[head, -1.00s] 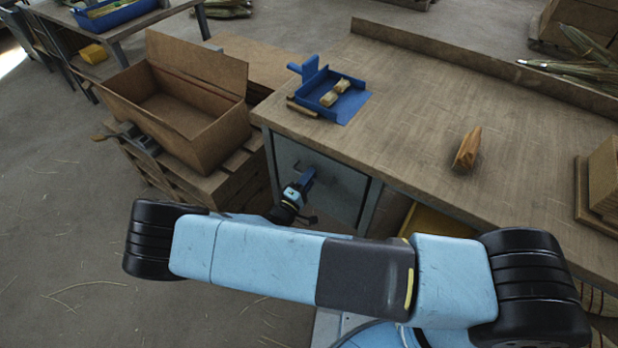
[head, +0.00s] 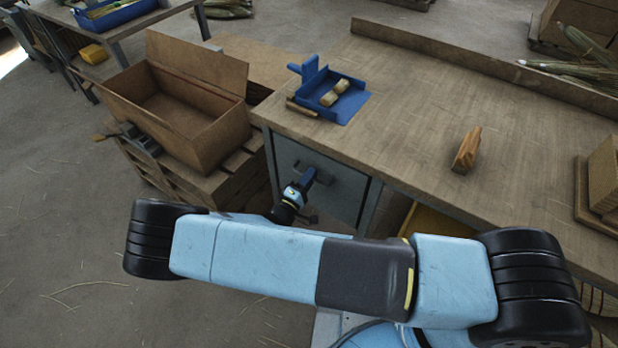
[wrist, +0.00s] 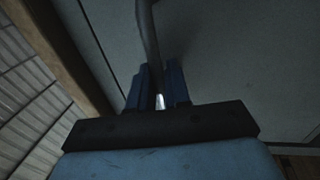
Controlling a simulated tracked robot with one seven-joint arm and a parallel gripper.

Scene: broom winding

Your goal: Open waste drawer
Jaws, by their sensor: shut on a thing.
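The waste drawer's grey front (head: 345,192) is in the near left end of the wooden workbench and looks closed. Its dark bar handle (head: 312,166) shows in the head view. The handle also runs down between my fingers in the wrist view (wrist: 147,35). My gripper (head: 309,177) is at the handle, low in front of the panel. In the wrist view my gripper's blue fingers (wrist: 158,88) are shut on the handle, one on each side. The gripped part of the handle is partly hidden by the fingers.
On the bench (head: 410,120) are a blue tray (head: 350,105) and a wooden block (head: 467,150). An open wooden box (head: 175,100) on a pallet stands left of the drawer. The floor at lower left (head: 60,240) is mostly clear.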

